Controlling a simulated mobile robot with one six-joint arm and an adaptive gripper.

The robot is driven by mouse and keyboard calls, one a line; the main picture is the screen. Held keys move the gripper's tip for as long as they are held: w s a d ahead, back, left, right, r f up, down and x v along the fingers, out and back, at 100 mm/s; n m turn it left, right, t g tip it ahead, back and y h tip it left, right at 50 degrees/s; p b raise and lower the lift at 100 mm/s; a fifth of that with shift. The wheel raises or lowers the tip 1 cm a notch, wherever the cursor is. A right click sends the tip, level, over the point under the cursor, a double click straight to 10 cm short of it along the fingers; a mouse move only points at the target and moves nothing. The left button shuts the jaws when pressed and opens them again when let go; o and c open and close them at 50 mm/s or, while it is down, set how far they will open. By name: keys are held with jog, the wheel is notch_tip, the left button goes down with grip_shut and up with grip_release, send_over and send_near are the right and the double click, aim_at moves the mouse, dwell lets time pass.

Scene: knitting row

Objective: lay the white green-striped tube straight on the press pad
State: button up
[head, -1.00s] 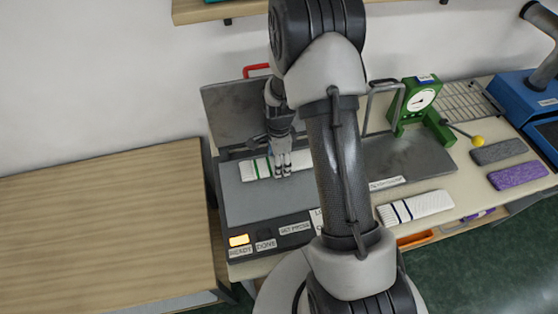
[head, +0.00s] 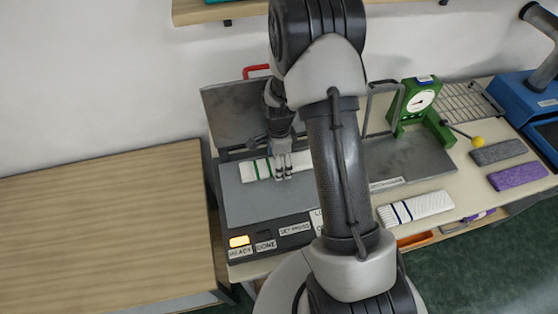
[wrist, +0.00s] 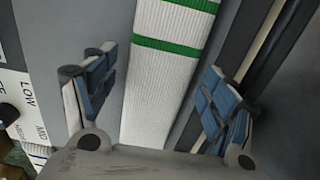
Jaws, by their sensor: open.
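The white green-striped tube (head: 262,169) lies on the grey press pad (head: 252,201), across its back part, in the head view. In the wrist view the tube (wrist: 157,100) runs lengthwise between my fingers, with two green stripes towards the top. My gripper (head: 284,175) is at the tube, pointing down, with fingers open. In the wrist view my gripper (wrist: 150,105) has one finger on each side of the tube, with gaps between them and the fabric. My arm hides the tube's right end in the head view.
The press lid (head: 234,117) stands raised behind the pad. A panel with a lit yellow lamp (head: 239,241) runs along the front. A green dial gauge (head: 420,100), a white blue-striped tube (head: 416,208), and grey (head: 497,151) and purple (head: 518,176) pieces lie to the right.

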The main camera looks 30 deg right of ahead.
notch_tip(320, 180, up, 22)
jog(key=s+a+n+t+p, duration=0.1)
jog(key=s+a+n+p, duration=0.2)
jog(key=n, duration=0.1)
jog(key=s+a+r+n+t, duration=0.1)
jog(key=s+a+r+n, duration=0.2)
jog(key=s+r+n, duration=0.3)
jog(key=s+a+r+n+t, duration=0.2)
jog(key=s+r+n, duration=0.4)
jog(key=s+n, duration=0.4)
jog(key=s+a, duration=0.1)
jog(key=s, duration=0.3)
jog(key=shift+a+r+t, duration=0.2)
jog(key=shift+r+t, duration=0.1)
jog(key=shift+f+b, duration=0.1)
jog(key=shift+b, duration=0.2)
